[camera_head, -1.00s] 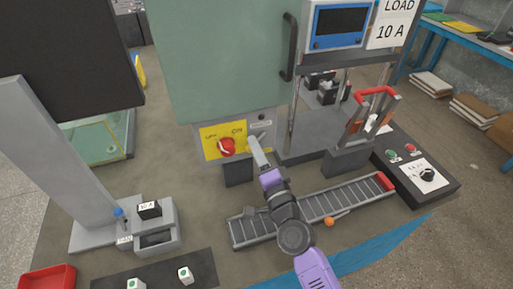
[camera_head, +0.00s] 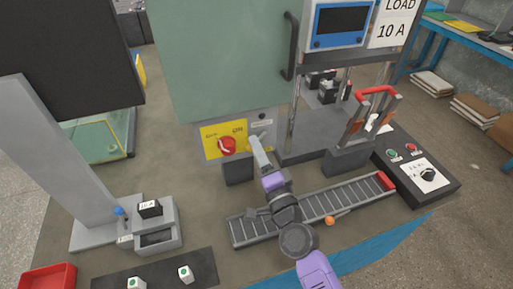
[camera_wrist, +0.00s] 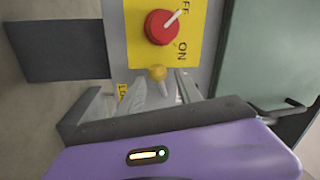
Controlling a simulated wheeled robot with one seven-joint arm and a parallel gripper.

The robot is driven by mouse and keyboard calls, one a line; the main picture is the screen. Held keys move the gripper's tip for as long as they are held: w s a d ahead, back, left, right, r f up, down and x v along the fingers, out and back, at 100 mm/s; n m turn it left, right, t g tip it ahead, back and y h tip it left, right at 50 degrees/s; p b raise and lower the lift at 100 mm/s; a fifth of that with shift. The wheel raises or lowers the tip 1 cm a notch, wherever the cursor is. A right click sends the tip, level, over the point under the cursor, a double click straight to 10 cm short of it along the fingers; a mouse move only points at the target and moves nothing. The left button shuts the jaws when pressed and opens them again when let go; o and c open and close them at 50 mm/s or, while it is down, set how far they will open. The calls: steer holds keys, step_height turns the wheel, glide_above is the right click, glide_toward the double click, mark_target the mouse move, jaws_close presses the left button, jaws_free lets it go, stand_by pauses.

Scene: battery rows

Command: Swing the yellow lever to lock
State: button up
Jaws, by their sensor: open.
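The yellow lever shows in the wrist view as a short stem with a round yellow knob (camera_wrist: 157,73), just below the ON end of the yellow panel. My gripper (camera_wrist: 162,90) is open, with its two fingertips on either side of the lever's stem. Whether either finger touches it I cannot tell. In the head view my gripper (camera_head: 258,145) is at the cabinet's lower front, right of the panel, and the lever is not discernible there. A small yellow label with dark lettering (camera_wrist: 122,92) is partly hidden by the fingers.
A red rotary switch (camera_head: 228,146) is close beside my gripper on the yellow ON/OFF panel (camera_head: 209,143). The green cabinet door (camera_head: 215,60) is above. A roller conveyor (camera_head: 320,204) runs beneath my arm. A red-handled clamp (camera_head: 376,93) stands to the right.

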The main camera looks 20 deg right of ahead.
steer(key=s+f+b, duration=0.1)
steer(key=s, duration=0.6)
steer(key=shift+d, duration=0.2)
steer(key=shift+w+f, duration=0.1)
steer(key=s+d+n+g, duration=0.1)
steer(key=s+n, duration=0.6)
steer(key=s, duration=1.1)
steer(key=s+d+f+n+g+h, duration=0.1)
steer(key=s+n+g, duration=0.3)
steer(key=s, duration=1.4)
steer(key=d+n, duration=0.1)
steer(key=n, duration=0.2)
steer(key=shift+s+d+f, duration=0.2)
steer(key=shift+s+f, duration=0.05)
steer(key=shift+s, duration=0.1)
